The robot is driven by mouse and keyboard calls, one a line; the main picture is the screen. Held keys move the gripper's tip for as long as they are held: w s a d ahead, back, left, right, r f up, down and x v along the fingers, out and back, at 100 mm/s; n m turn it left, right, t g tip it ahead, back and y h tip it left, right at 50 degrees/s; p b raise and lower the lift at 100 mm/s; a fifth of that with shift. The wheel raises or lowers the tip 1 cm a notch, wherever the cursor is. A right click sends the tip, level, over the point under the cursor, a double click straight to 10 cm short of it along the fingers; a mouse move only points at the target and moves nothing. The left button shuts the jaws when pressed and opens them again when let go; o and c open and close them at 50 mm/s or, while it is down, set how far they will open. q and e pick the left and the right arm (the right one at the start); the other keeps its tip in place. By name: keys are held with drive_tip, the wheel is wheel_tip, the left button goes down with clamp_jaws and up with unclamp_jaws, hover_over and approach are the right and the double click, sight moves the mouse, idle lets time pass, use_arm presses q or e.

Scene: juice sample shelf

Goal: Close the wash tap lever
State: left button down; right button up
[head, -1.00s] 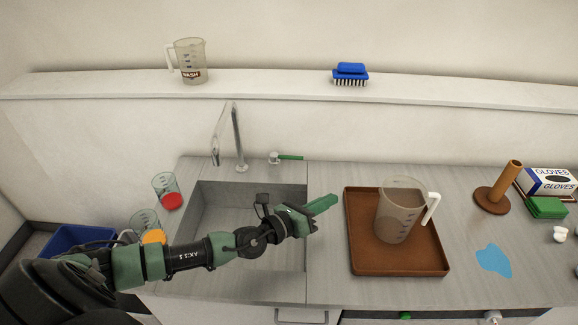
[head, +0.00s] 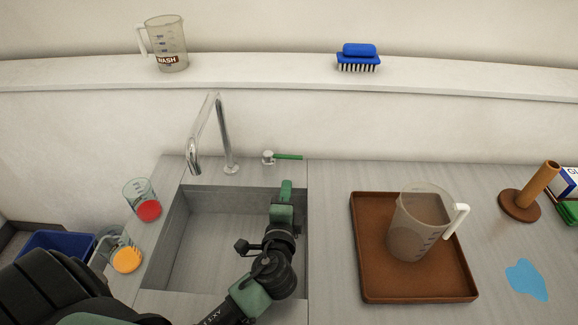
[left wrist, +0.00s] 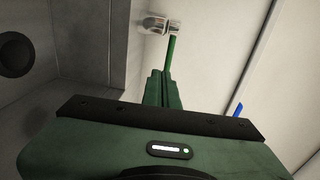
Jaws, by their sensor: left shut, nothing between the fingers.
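The wash tap lever (head: 288,157) is a thin green handle on a small silver valve body (head: 268,157), on the counter behind the sink. My left gripper (head: 287,183) is shut and empty, over the sink's back right edge, in front of the lever. I see no clear contact between them. The curved silver tap spout (head: 212,130) stands left of the lever. My right gripper is not in view.
The sink (head: 215,235) lies below my left arm. A brown tray (head: 366,270) with a jug (head: 415,225) stands to the right. A WASH jug (head: 168,45) and blue brush (head: 359,57) are on the ledge.

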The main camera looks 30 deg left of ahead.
sight(284, 157)
use_arm(q)
drive_tip(key=x, duration=0.4)
drive_tip(key=r+x, duration=0.1)
drive_tip(key=x, duration=0.1)
drive_tip(key=shift+w+a+f, duration=0.1)
drive_tip(key=shift+w+a, duration=0.05)
drive_tip(key=shift+w, duration=0.2)
drive_tip(key=shift+w+a, duration=0.25)
drive_tip(key=shift+w, duration=0.4)
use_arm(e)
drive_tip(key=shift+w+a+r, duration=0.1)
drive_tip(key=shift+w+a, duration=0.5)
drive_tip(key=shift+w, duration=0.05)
